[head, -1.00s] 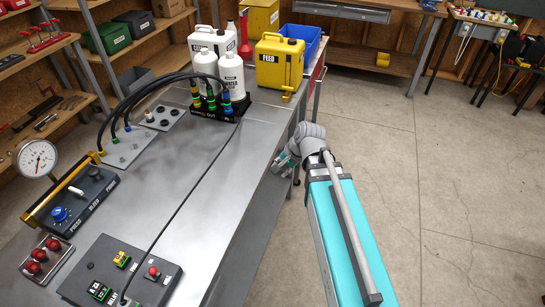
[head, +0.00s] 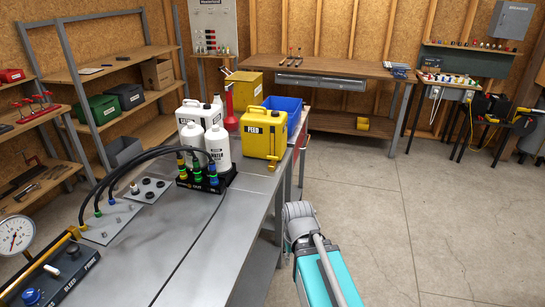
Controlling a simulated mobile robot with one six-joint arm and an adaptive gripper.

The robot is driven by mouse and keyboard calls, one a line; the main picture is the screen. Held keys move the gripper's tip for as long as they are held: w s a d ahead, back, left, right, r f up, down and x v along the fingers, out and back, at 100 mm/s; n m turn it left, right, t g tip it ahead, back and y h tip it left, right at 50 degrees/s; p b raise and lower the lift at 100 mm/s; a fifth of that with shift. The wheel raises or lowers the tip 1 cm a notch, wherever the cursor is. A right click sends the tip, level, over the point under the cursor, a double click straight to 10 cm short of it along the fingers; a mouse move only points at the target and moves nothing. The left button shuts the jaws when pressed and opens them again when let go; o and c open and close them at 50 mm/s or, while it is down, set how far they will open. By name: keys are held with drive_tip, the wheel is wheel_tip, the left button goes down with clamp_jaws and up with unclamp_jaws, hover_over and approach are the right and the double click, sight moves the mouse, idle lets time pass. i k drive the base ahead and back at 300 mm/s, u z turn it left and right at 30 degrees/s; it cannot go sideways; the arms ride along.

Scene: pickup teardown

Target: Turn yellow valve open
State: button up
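The yellow jug labelled FEED (head: 263,133) stands upright on the far end of the metal bench (head: 190,225). A small yellow tap-like part (head: 271,166) sits low at its front right; whether it is open cannot be told. A yellow-banded fitting (head: 181,161) stands with green and blue ones on a black block (head: 205,181), with black hoses running to it. My arm reaches up from the bottom, right of the bench and well short of the jug. My gripper's fingers are not visible past my grey wrist.
White bottles (head: 217,147) stand left of the jug, with a blue bin (head: 284,105) behind it. A plate with hoses (head: 110,222) and a pressure gauge (head: 15,236) are at the left. The floor right of the bench is clear.

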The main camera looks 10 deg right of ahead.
sight(270, 158)
drive_tip(key=z, duration=1.45)
drive_tip(key=i, duration=0.85)
drive_tip(key=u, duration=1.5)
